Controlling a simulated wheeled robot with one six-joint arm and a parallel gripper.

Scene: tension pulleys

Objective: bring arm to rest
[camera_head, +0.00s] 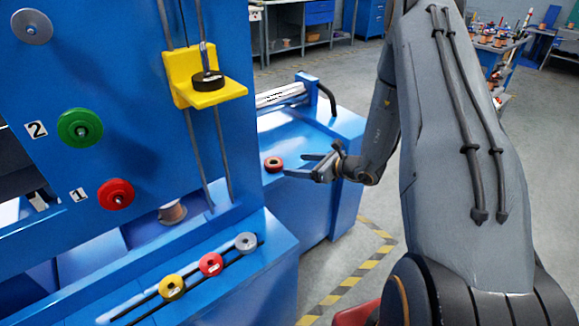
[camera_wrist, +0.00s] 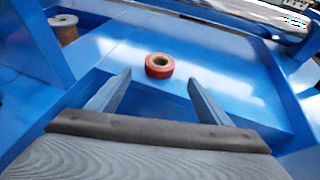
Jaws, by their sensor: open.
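My gripper (camera_head: 320,166) is at the middle of the head view, over the blue machine's side ledge (camera_head: 332,122). Its two fingers are apart with nothing between them. In the wrist view my gripper (camera_wrist: 153,92) also shows open and empty. A small red roll with a dark centre (camera_head: 273,164) sits on the blue surface just left of the fingertips. In the wrist view the red roll (camera_wrist: 159,66) lies ahead of the fingers, apart from them. My grey arm runs down the right side of the head view.
The blue panel holds a green pulley (camera_head: 80,128), a red pulley (camera_head: 116,194) and a grey disc (camera_head: 32,26). A yellow bracket (camera_head: 207,80) carries a black weight. Yellow, red and grey discs lie on the front rail. Open floor (camera_head: 365,85) lies behind.

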